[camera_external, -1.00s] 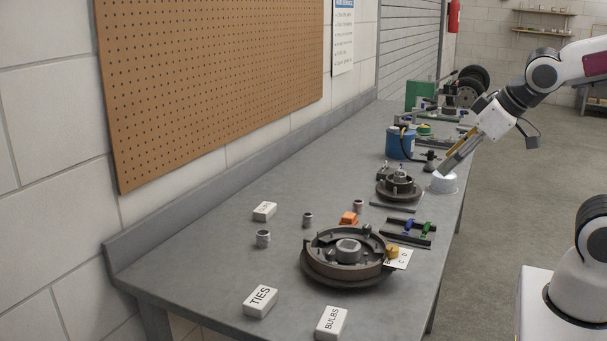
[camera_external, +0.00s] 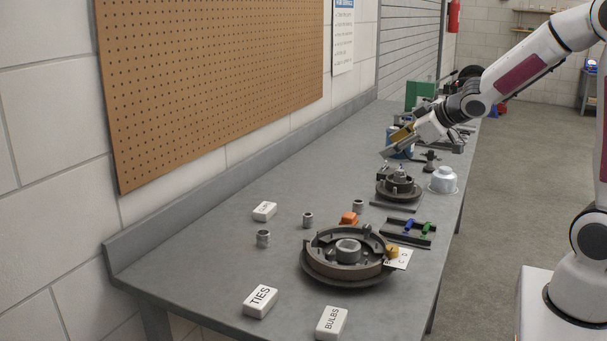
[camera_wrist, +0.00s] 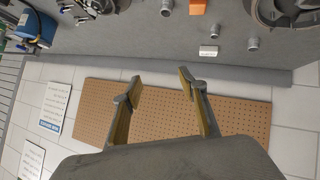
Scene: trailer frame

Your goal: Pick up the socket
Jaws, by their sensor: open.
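Three small grey metal cylinders look like sockets: one at the left (camera_external: 263,239), one in the middle (camera_external: 308,220) and one near the orange block (camera_external: 358,206). They stand on the grey bench (camera_external: 215,245). I cannot tell which is the one named. They also show in the wrist view, near the top: one at the right (camera_wrist: 253,44), one in the middle (camera_wrist: 195,29) and one farther left (camera_wrist: 166,8). My gripper (camera_external: 387,154) is above the bench, beyond the cylinders. In the wrist view my gripper (camera_wrist: 160,76) is open and empty, with the pegboard between and behind its fingers.
A large drum assembly (camera_external: 318,272) and a smaller one (camera_external: 398,197) stand on the bench. The pegboard wall (camera_external: 210,85) borders the bench.

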